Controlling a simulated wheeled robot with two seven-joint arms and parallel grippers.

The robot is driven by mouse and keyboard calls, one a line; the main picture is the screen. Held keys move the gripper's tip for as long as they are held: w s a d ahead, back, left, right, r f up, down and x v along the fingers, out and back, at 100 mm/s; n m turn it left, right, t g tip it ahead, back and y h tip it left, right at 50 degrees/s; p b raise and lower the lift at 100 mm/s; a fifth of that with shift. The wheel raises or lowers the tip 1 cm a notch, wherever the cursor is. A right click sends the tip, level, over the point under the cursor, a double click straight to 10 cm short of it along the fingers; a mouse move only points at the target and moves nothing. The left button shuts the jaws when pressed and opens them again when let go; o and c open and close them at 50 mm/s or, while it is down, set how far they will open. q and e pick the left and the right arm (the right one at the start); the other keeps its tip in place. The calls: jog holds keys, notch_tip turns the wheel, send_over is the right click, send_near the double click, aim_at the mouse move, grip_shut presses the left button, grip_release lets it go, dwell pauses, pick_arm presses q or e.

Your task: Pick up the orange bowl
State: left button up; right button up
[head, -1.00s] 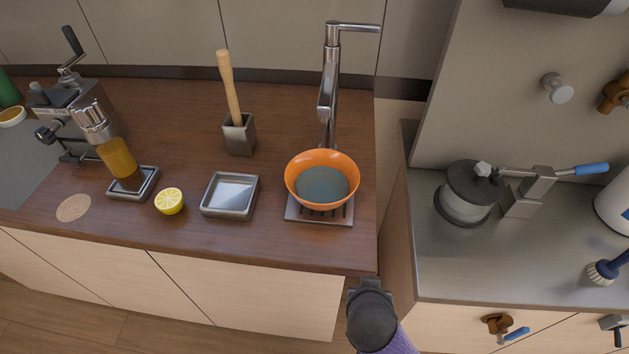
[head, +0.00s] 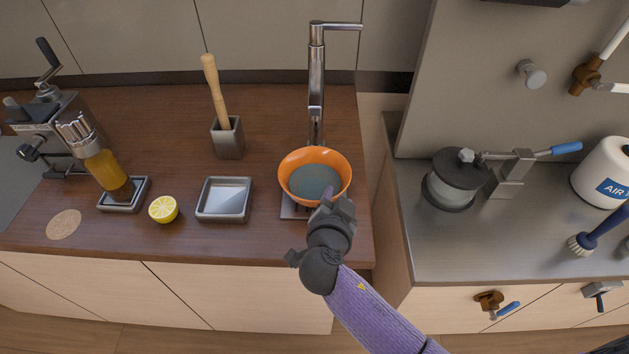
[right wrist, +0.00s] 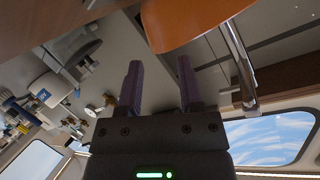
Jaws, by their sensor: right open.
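The orange bowl (head: 312,158) stands upright on a metal drip grate (head: 291,209) below the tall tap, near the right end of the wooden counter. Its inside looks grey-blue. My right gripper (head: 335,203) is at the near side of the bowl and covers part of its near rim in the head view. In the right wrist view, the gripper's two purple fingers (right wrist: 158,88) are apart with nothing between them. The orange bowl (right wrist: 185,22) shows above and beyond the fingertips there. I cannot tell whether a finger touches it. My left gripper is not in view.
The chrome tap (head: 316,85) rises right behind the bowl. A square metal dish (head: 224,200), a half lemon (head: 163,209) and a pestle in a metal holder (head: 228,138) stand to its left. A gap separates the wooden counter from the steel counter (head: 470,235).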

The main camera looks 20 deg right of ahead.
aim_at(344, 183)
jog(key=x, duration=0.6)
jog(key=shift+d, duration=0.35)
jog(key=shift+s, duration=0.15)
grip_shut()
dwell(0.8)
